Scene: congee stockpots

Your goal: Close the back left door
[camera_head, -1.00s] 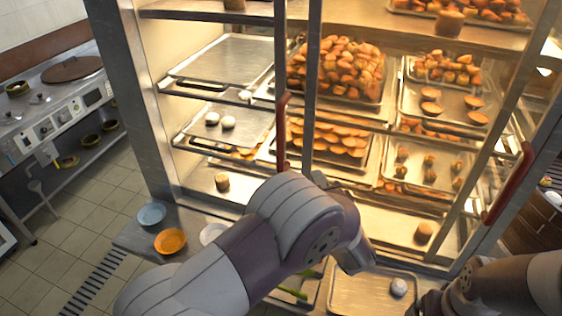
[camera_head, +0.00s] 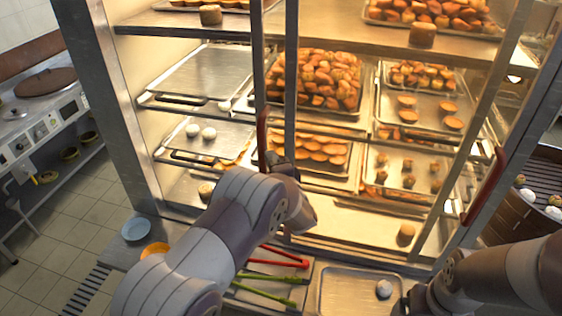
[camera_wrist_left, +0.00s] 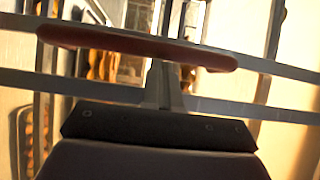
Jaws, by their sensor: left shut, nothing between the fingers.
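The display cabinet has tall glass doors in metal frames, with the left bay's shelves in clear sight. A red upright handle (camera_head: 262,140) sits on a metal door post near the middle. It also shows in the left wrist view as a red bar (camera_wrist_left: 135,47) crossing the picture. My left gripper (camera_head: 279,160) is beside the handle's lower end, its fingers shut and empty. In the left wrist view the shut fingertips (camera_wrist_left: 165,78) reach up to the bar; I cannot tell whether they touch it. My right arm (camera_head: 490,280) is at lower right, its gripper mostly hidden.
Another red handle (camera_head: 486,187) is on the right door frame. On the counter are red tongs (camera_head: 285,256), green tongs (camera_head: 265,278), a metal tray (camera_head: 350,290) and a blue bowl (camera_head: 136,229). Trays of pastries fill the shelves. A bamboo steamer (camera_head: 510,222) stands at right.

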